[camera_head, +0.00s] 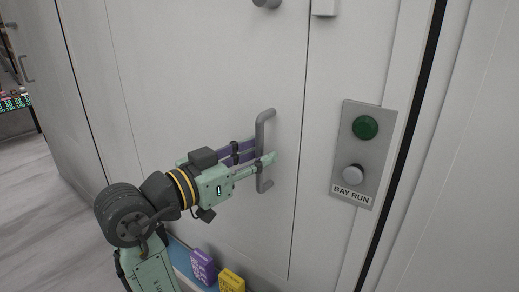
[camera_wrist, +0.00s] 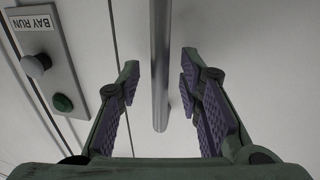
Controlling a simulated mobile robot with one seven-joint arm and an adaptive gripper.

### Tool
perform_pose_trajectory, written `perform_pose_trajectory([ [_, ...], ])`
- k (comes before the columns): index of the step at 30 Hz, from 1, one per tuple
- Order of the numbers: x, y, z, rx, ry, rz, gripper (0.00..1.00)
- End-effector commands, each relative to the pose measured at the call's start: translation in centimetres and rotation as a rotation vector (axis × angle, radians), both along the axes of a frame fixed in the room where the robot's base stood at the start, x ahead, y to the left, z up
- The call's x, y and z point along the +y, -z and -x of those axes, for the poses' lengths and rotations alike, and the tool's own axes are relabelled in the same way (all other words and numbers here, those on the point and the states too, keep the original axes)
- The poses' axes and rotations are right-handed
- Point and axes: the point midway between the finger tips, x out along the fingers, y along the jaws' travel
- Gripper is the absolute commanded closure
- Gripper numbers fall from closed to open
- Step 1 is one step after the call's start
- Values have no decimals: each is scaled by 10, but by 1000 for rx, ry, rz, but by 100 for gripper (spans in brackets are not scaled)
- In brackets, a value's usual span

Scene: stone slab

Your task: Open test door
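The test door is a pale grey-white panel (camera_head: 190,75) with a grey vertical bar handle (camera_head: 266,125). My gripper (camera_head: 262,158) is at the handle's lower half in the head view, its fingers pointing right. In the wrist view the handle bar (camera_wrist: 161,60) runs from the top edge down between the two purple-padded fingers of my gripper (camera_wrist: 160,82). The fingers are apart, with a gap on both sides of the bar. No finger visibly touches it. The door looks closed, with a thin seam to the right of the handle.
Right of the door is a grey panel marked BAY RUN (camera_head: 355,155) with a green button (camera_head: 365,127) and a silver knob (camera_head: 353,174). A purple box (camera_head: 202,266) and a yellow box (camera_head: 231,281) stand low by the door. Grey floor (camera_head: 35,215) is open at left.

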Motion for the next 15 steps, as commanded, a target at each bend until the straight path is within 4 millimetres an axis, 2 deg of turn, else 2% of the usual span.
perform_pose_trajectory([
  [4,-7,0,-6,1,1,-1,67],
  [12,-8,0,-7,0,-1,0,67],
  [15,-8,0,-7,0,-1,0,73],
])
